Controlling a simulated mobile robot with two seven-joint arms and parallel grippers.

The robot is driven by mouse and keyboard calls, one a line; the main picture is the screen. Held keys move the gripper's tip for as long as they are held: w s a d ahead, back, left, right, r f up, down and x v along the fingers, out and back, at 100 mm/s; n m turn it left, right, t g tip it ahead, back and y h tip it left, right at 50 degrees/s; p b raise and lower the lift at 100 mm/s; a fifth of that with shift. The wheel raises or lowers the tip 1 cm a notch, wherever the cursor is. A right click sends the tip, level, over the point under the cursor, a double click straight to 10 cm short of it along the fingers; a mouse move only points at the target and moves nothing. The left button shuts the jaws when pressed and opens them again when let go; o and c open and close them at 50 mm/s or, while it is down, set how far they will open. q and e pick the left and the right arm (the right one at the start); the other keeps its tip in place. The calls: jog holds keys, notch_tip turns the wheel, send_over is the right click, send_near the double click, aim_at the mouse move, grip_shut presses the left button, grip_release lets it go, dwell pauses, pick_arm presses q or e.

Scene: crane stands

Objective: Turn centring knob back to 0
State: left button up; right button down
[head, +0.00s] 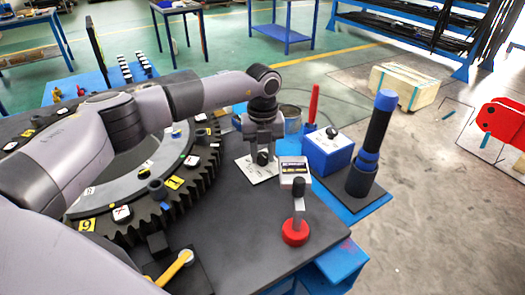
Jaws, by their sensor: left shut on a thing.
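My left gripper (263,152) points down over a white dial plate (258,171) on the dark table, in the middle of the head view. Its fingers are shut on a small dark knob (262,158), which I take to be the centring knob. The fingers cover most of the knob. The marks on the plate are too small to read, so I cannot tell the knob's setting. My right gripper is not in view.
A small display box (294,171) and a red-based lever (295,232) stand right of the plate. A blue box with a black knob (328,152) and a blue-black cylinder (371,145) stand farther right. A large toothed ring (178,204) lies left, under my arm.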

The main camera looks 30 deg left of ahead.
aim_at(262, 155)
pick_arm(q)
jog(key=shift+r, duration=0.1)
jog(key=o, duration=1)
jog(key=shift+o, duration=0.2)
jog(key=shift+r+b, duration=0.55)
jog(key=shift+r, duration=3)
